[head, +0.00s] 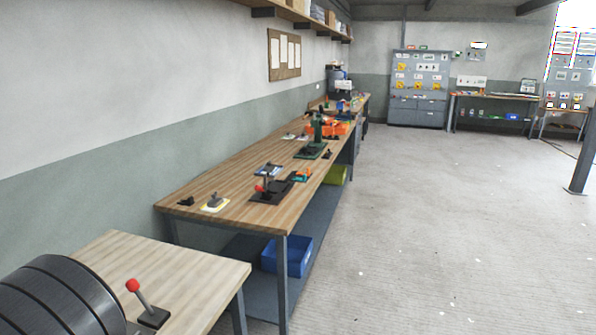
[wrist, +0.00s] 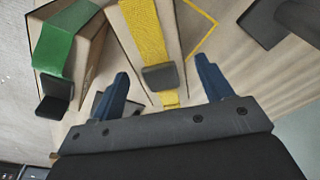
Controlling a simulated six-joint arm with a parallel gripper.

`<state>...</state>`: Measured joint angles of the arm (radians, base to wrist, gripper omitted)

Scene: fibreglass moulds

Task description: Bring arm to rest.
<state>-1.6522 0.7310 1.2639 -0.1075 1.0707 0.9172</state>
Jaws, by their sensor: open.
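My gripper (wrist: 163,74) shows in the wrist view with its two blue fingers spread apart and nothing between them. Beyond the fingers is a pale block with a yellow strap (wrist: 142,30) over it; the strap has a dark buckle (wrist: 160,77). To the left is another pale block with a green strap (wrist: 62,38) and a dark clip (wrist: 56,95). I cannot tell how far the fingertips are from the blocks. The head view does not show my gripper.
In the head view a long wooden bench (head: 235,178) carries tools and levers along the left wall. A nearer bench (head: 190,272) has a red-knobbed lever (head: 140,292). A blue bin (head: 288,258) sits below the long bench. The floor (head: 440,220) to the right is largely clear.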

